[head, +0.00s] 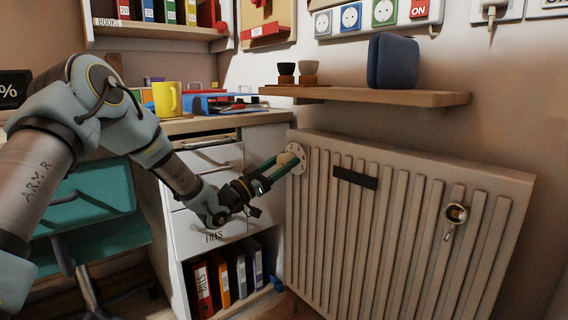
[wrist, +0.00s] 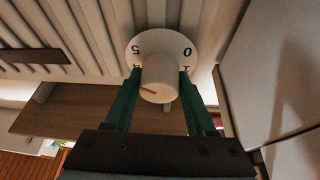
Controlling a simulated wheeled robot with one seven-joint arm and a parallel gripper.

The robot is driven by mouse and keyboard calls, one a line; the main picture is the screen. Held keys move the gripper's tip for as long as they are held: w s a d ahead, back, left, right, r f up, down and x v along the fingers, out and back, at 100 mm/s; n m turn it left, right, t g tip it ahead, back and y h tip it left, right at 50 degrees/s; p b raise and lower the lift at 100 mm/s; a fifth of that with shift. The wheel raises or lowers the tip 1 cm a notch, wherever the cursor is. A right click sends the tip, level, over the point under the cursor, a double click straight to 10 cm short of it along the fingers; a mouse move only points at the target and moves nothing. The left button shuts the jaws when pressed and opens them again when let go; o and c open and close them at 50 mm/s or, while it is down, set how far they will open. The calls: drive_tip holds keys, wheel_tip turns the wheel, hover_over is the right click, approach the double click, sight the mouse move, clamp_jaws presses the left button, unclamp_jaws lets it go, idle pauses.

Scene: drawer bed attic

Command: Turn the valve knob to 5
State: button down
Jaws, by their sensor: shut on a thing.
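The valve knob (wrist: 160,75) is a pale cylinder in front of a round white dial plate (wrist: 142,45). In the wrist view a 5 shows at the plate's upper left and a 0 at its upper right; figures lower down are partly hidden by the fingers. A short red mark on the knob's face lies to the left of its middle. My gripper (wrist: 157,88) has its two green fingers on either side of the knob and is shut on it. In the head view my gripper (head: 285,164) reaches the dial plate (head: 297,160) at the radiator's upper left corner.
The ribbed radiator (head: 400,215) carries a black bar (head: 355,178) and a small round gauge (head: 456,213). A wooden shelf (head: 400,97) with a blue speaker-like box (head: 392,61) juts out above. A white drawer cabinet (head: 225,228) stands close on the left.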

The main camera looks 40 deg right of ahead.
drive_tip(key=shift+c, duration=1.1)
unclamp_jaws()
drive_tip(key=shift+a, duration=0.1)
drive_tip(key=p+v, duration=0.2)
drive_tip(key=v, duration=0.8)
drive_tip(key=shift+a+f, duration=0.25)
drive_tip(key=shift+a, duration=0.05)
